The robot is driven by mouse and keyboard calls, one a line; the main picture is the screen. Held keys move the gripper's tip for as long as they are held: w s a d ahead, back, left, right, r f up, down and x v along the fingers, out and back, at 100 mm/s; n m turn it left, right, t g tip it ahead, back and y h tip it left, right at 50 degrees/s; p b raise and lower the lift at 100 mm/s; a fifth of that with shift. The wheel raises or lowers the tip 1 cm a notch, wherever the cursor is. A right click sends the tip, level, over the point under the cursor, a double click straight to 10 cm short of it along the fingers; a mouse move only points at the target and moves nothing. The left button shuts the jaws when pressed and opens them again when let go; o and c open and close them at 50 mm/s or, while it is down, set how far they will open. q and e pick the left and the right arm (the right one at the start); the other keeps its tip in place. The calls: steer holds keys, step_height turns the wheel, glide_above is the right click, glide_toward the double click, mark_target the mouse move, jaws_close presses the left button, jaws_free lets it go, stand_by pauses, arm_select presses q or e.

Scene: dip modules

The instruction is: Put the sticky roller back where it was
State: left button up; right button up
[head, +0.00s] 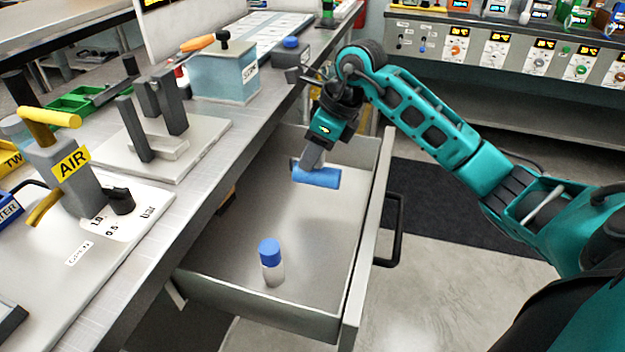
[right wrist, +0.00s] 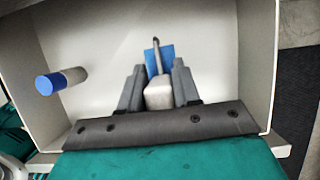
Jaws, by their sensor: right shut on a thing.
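The sticky roller (head: 316,177) has a blue roll and a pale grey handle. It is over the far part of the open drawer (head: 230,297); I cannot tell how far above the floor it is. My right gripper (head: 312,153) is shut on its handle, and the blue roll points down and away from the jaws. In the right wrist view the handle is between the two fingers (right wrist: 158,90), with the blue roll (right wrist: 166,62) beyond them. My left gripper is not in view.
A small white bottle with a blue cap (head: 271,262) stands in the near part of the drawer. The drawer floor between it and the roller is clear. The workbench (head: 215,165) edge runs along the left, with a blue-grey box (head: 222,78) on top. A black handle (head: 396,230) sticks out of the drawer front.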

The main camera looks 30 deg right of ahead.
mark_target(312, 176)
step_height(312, 176, down, 2)
steer(key=shift+f, duration=0.2)
step_height(312, 176, down, 4)
steer(key=shift+r+b, duration=0.25)
steer(key=shift+b, duration=0.2)
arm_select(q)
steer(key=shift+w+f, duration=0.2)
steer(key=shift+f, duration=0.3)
arm_select(e)
steer(key=shift+f, duration=0.1)
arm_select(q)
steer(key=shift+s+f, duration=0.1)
arm_select(e)
steer(key=o, duration=0.9)
steer(key=shift+f, duration=0.1)
